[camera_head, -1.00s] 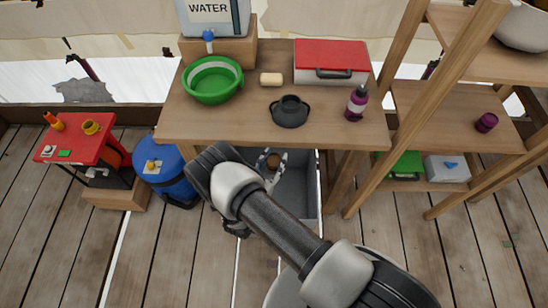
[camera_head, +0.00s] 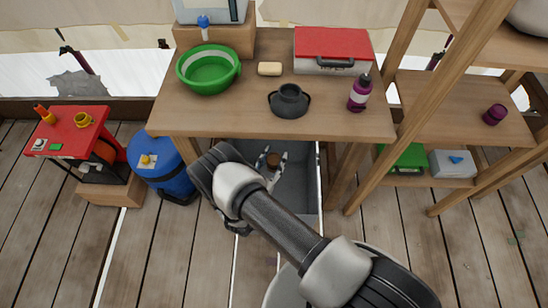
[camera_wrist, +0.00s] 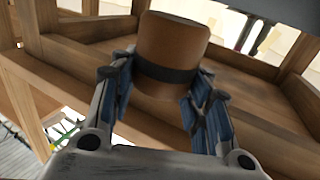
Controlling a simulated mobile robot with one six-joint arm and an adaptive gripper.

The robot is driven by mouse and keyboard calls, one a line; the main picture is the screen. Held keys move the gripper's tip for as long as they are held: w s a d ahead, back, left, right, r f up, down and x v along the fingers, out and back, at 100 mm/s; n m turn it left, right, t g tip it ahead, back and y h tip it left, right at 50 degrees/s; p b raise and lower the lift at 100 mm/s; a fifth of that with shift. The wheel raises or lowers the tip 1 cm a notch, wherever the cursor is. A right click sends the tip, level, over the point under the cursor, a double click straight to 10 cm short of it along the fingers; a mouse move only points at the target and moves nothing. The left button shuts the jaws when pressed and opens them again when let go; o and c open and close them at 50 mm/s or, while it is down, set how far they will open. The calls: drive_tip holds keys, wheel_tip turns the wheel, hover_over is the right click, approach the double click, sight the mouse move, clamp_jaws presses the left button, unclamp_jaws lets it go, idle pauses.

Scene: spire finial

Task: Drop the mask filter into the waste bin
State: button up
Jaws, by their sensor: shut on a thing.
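The mask filter appears to be the brown cylinder with a dark band (camera_wrist: 172,55) in the wrist view. My gripper (camera_wrist: 162,90) is shut on it, with blue-padded fingers on both sides. A grey open-topped container (camera_head: 303,190), which may be the waste bin, stands low under the table edge, behind and below my gripper. My arm hides part of it.
The wooden table (camera_head: 215,120) holds a green basin (camera_head: 209,70), a dark pot (camera_head: 289,101), a purple bottle (camera_head: 359,93) and a red-lidded case (camera_head: 333,50). A blue barrel (camera_head: 165,175) and a red stand (camera_head: 70,130) are at left. Wooden shelves (camera_head: 450,105) stand at right.

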drive_tip(key=o, duration=1.1)
drive_tip(key=shift+o, duration=0.2)
drive_tip(key=shift+r, duration=0.15)
